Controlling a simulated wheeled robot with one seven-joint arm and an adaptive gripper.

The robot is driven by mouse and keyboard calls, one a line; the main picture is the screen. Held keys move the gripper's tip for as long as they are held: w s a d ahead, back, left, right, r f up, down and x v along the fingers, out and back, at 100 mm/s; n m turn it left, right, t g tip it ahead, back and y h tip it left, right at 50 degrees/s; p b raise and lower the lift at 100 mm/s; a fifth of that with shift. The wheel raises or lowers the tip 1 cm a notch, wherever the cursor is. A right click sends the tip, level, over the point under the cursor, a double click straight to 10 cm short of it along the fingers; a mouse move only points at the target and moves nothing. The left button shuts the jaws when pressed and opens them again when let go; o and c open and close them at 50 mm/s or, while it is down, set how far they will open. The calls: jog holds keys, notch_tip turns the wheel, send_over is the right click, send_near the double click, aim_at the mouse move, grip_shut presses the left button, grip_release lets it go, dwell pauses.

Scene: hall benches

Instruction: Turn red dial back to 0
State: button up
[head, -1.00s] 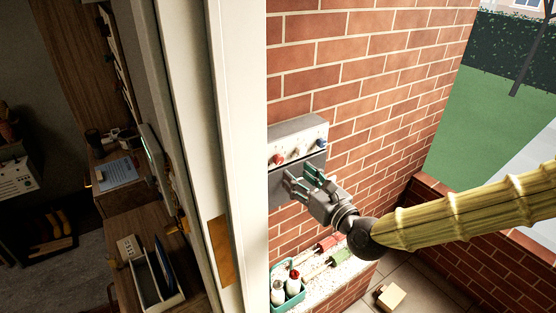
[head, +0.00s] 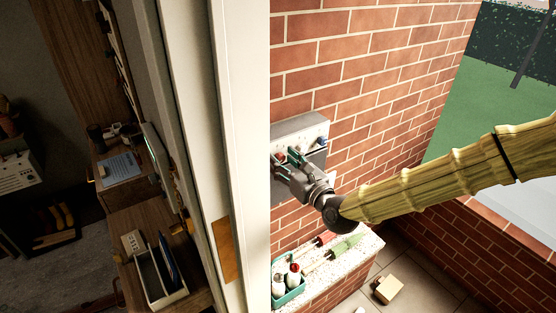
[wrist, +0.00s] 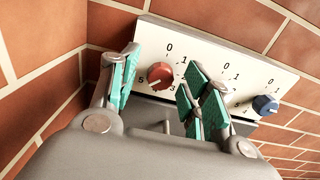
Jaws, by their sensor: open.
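The red dial (wrist: 160,75) sits on the white face of a wall-mounted control box (head: 312,130), with printed numbers around it and a 0 above. In the wrist view, my gripper (wrist: 164,62) is open, with one green-padded finger on each side of the red dial. I cannot tell whether the pads touch it. The dial's setting is too small to read surely. A blue dial (wrist: 265,105) is at the right of the panel. The right finger partly covers the middle of the panel. In the head view my gripper (head: 288,160) is at the box and mostly hides the red dial.
The box hangs on a brick wall (head: 375,70). Below is a speckled ledge (head: 342,262) with a teal caddy of bottles (head: 289,288) and a green trowel (head: 345,246). A white door frame (head: 225,120) stands close on the left. A small tan block (head: 388,289) lies on the floor.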

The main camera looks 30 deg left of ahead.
jog(key=shift+d, duration=0.1)
jog(key=c, duration=1)
